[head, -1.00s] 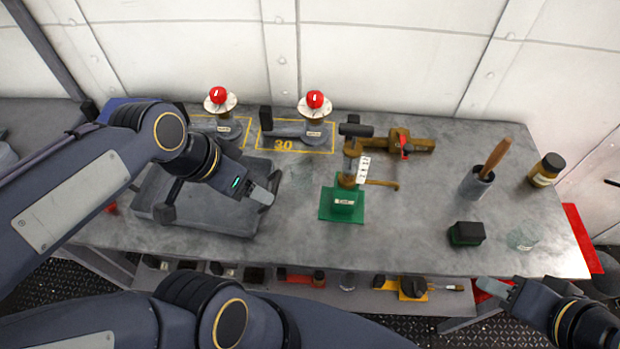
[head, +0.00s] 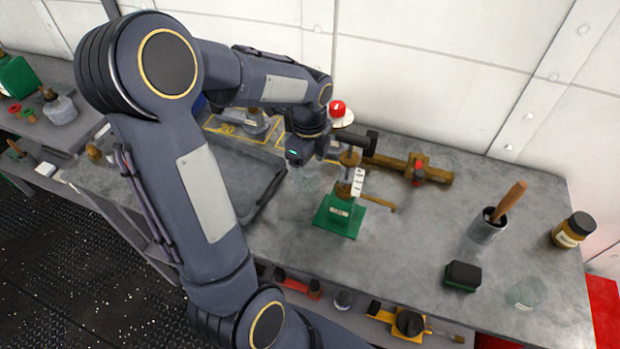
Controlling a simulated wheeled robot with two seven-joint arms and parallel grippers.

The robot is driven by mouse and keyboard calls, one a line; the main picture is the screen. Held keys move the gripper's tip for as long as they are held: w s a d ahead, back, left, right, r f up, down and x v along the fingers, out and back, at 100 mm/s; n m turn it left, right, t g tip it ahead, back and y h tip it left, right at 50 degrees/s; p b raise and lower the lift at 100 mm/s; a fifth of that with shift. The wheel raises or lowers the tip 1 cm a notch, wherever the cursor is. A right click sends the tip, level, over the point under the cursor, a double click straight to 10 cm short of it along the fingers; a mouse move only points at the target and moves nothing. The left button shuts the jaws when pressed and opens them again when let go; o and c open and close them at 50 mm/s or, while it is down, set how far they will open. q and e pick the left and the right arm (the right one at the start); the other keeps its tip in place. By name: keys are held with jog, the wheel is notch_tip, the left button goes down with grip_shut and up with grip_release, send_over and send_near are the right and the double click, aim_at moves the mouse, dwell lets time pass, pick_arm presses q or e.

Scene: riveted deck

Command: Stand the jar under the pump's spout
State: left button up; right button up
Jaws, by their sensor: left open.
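The pump (head: 340,213) stands mid-table on a green base, with a brass column and a white label. Its thin brass spout (head: 380,202) points to the right, and the table under its tip is bare. A clear, faint glass jar (head: 526,293) stands near the table's front right corner, well apart from the pump. Another faint clear shape (head: 308,180) shows left of the pump; I cannot tell whether it is a jar. My left gripper (head: 298,173) is open, just left of the pump and beside that shape, its fingertips partly blurred into it. My right gripper is out of view.
An amber jar with a black lid (head: 573,230), a metal pot with a wooden handle (head: 487,228) and a dark green block (head: 462,276) stand at the right. A brass tool (head: 430,173) lies behind the pump. A grey tray (head: 240,180) is partly behind my left arm.

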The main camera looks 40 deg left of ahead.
aim_at(308, 172)
pick_arm(q)
jog(key=shift+f, duration=1.55)
jog(key=shift+s, duration=0.1)
jog(key=shift+c, duration=0.4)
jog(key=c, duration=1.1)
jog(key=shift+r, duration=0.1)
jog(key=shift+r, duration=0.1)
